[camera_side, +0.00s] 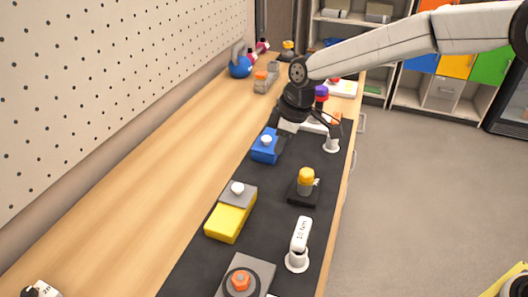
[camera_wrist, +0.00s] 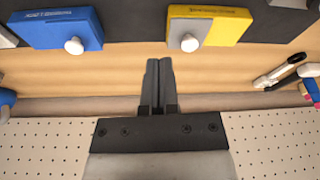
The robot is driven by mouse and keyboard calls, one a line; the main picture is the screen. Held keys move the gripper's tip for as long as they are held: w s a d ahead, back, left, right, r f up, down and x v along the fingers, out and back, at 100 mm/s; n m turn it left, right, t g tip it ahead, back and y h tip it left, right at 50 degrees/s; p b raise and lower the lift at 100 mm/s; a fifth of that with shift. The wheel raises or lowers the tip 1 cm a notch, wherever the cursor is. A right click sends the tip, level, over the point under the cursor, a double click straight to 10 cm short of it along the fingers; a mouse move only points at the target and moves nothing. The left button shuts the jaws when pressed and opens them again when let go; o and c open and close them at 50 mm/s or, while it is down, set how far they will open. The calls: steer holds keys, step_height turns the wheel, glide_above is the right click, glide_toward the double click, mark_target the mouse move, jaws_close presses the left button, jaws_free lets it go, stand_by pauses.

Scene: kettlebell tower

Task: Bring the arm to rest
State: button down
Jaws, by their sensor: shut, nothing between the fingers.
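My gripper (camera_wrist: 159,62) is shut with nothing between its fingers. In the wrist view its two dark fingers lie side by side over bare wood, between a blue block (camera_wrist: 62,27) and a yellow and grey block (camera_wrist: 218,27). In the side view my arm reaches in from the upper right. My dark wrist is bent down over the bench beside the blue block (camera_side: 264,152), and the fingertips are hard to make out there. The yellow and grey block (camera_side: 229,222) is nearer the camera. Both blocks have a white knob and appear apart from the fingers.
A black mat (camera_side: 268,215) carries a yellow-topped piece (camera_side: 306,180), a white upright piece (camera_side: 298,245) and an orange-knobbed piece (camera_side: 241,280). A blue kettlebell (camera_side: 240,66) stands at the back by the pegboard (camera_side: 90,85). The wooden strip (camera_side: 130,225) left of the mat is largely clear.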

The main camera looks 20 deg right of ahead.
steer(key=s+d+f+m+t+h, duration=0.1)
steer(key=s+d+f+m, duration=0.3)
steer(key=s+d+m, duration=0.6)
steer(key=s+d+h, duration=0.1)
steer(key=s+d, duration=0.9)
steer(key=s, duration=0.2)
steer(key=shift+s+d+f+m+h, duration=0.15)
steer(key=shift+s+d+m+h, duration=0.15)
steer(key=shift+d+m, duration=0.1)
steer(key=shift+w, duration=0.1)
stand_by(0.4)
